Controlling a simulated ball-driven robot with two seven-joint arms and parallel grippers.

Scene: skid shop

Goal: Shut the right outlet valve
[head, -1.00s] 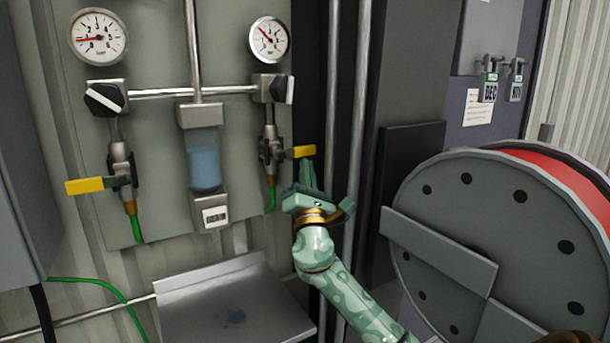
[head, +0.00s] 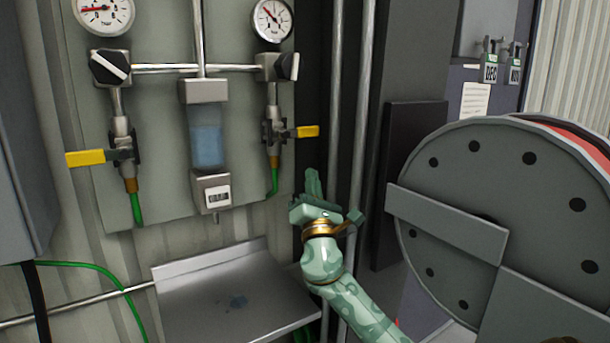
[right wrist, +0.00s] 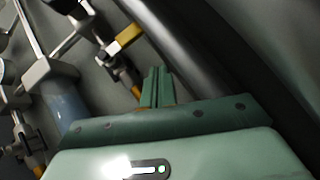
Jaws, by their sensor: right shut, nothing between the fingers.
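The right outlet valve (head: 271,131) is on the grey panel, below the right gauge. Its yellow lever (head: 307,131) points right, about level, across the upright hose line. The lever also shows in the right wrist view (right wrist: 128,36), up and left of the fingers. My right gripper (head: 313,178) is shut and empty, its fingers pointing up. It is below the lever with a visible gap, in front of the dark gap beside the panel. The left outlet valve (head: 122,148) has its yellow lever (head: 85,158) pointing left. My left gripper is out of view.
Upright metal pipes (head: 362,110) stand just right of my right gripper. A large grey reel (head: 470,190) fills the right side. A metal tray (head: 225,290) is below the panel. A sight glass (head: 207,147) hangs between the valves.

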